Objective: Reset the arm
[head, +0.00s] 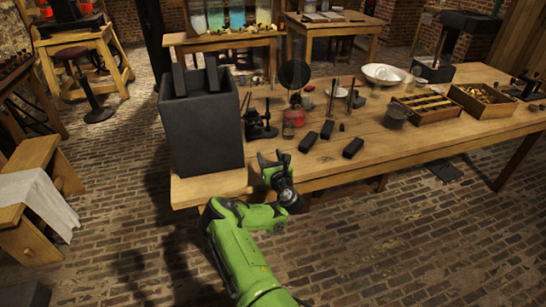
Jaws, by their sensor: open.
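My gripper (273,158) is at the end of my green arm, at the front edge of the wooden table (400,158), in the head view. Its two dark fingers point up and away from me and stand apart, with nothing seen between them. The large dark grey jar (203,130) stands on the table just left of it, with dark plates sticking out of its top. Several black blocks (308,142) lie on the table to the right of my gripper. Whether my gripper overhangs the table or is just in front of its edge is hard to tell.
A black stand (258,122) and a red burner (294,116) are behind my gripper. A white bowl (384,74), a slotted wooden tray (427,106) and a wooden box (482,101) are farther right. A stool (88,90) and a bench (35,185) are left. The brick floor in front is clear.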

